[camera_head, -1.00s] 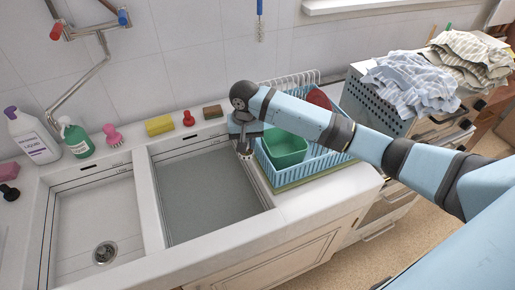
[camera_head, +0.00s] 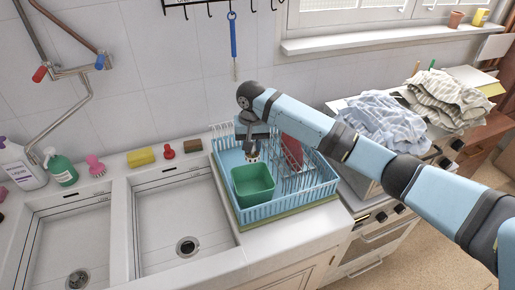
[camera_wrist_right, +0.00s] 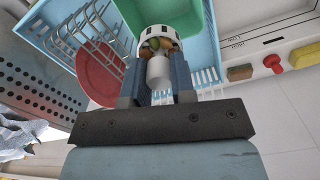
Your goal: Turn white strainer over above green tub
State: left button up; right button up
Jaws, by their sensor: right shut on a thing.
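My right gripper (camera_head: 249,141) points down above the back part of the green tub (camera_head: 253,187). In the right wrist view the gripper (camera_wrist_right: 158,84) is shut on the white handle of the white strainer (camera_wrist_right: 159,70). The slotted strainer head holds green and orange-brown pieces, its opening partly seen. In the head view the strainer (camera_head: 252,157) is small, mostly hidden by the gripper, and over the tub's far rim. The tub (camera_wrist_right: 180,14) sits in the blue dish rack and looks empty in the head view. My left gripper is not in view.
Sponges and a red-handled item (camera_head: 168,151) line the sink's back edge. The right basin (camera_head: 180,215) is clear. Striped cloths (camera_head: 385,125) lie at the right.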

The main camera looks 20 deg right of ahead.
aim_at(259, 155)
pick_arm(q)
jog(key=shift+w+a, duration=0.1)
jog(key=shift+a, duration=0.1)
pick_arm(e)
jog(key=shift+a, duration=0.15)
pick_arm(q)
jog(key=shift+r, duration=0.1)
